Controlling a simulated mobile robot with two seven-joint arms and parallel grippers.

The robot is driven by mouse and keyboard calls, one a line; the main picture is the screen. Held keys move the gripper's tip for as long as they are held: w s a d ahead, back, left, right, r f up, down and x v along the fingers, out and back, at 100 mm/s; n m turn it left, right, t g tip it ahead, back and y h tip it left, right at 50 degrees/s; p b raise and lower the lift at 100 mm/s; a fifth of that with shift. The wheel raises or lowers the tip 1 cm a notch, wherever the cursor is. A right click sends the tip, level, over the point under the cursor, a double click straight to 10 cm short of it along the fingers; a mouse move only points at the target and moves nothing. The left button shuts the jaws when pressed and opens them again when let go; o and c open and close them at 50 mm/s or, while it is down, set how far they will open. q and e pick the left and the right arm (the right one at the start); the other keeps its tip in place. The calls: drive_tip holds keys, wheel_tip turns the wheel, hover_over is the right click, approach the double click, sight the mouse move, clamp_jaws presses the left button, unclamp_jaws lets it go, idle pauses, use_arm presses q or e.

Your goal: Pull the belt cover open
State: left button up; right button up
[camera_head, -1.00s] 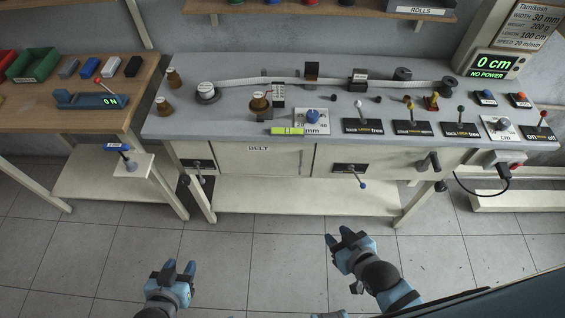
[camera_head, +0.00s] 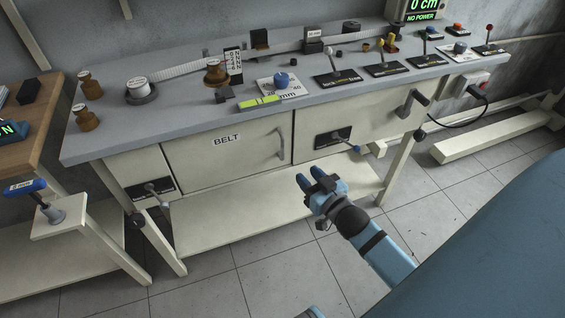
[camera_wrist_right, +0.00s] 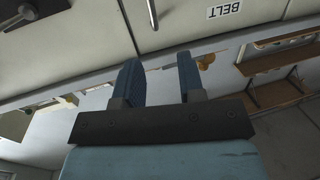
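The belt cover (camera_head: 218,165) is a cream front panel with a BELT label, below the machine's grey top. It looks shut, flush with the front. Its upright bar handle (camera_head: 281,143) is near the panel's right edge. In the right wrist view, the handle (camera_wrist_right: 152,13) and part of the cover (camera_wrist_right: 185,22) show at the top, beyond the fingers. My right gripper (camera_head: 309,175) is open and empty, in front of and below the handle, apart from it. Its two blue fingers (camera_wrist_right: 158,64) stand apart in the wrist view. My left gripper is not recognisable in the head view.
A black-plated lever (camera_head: 340,140) sits right of the cover and another (camera_head: 151,188) left of it. A crank handle (camera_head: 413,102) sticks out further right. A low shelf (camera_head: 220,225) runs beneath the panel. The tiled floor in front is clear.

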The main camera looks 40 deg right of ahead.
sight(283, 145)
drive_tip(key=shift+t, duration=0.3)
drive_tip(key=w+b, duration=0.1)
drive_tip(key=w, duration=0.3)
drive_tip(key=w+d+b, duration=0.1)
drive_tip(key=w, duration=0.3)
drive_tip(key=w+b, duration=0.1)
drive_tip(key=w, duration=0.4)
drive_tip(key=shift+d+f, duration=0.25)
drive_tip(key=shift+f, duration=0.15)
drive_tip(key=shift+w, duration=0.6)
use_arm(q)
drive_tip(key=shift+w+d+r+t+h, duration=0.1)
drive_tip(key=shift+w+d+t+h, duration=0.4)
drive_tip(key=shift+d, duration=0.05)
use_arm(e)
drive_tip(key=shift+w, duration=0.1)
use_arm(q)
drive_tip(key=shift+r, duration=0.1)
use_arm(e)
drive_tip(key=shift+c, duration=0.4)
clamp_jaws()
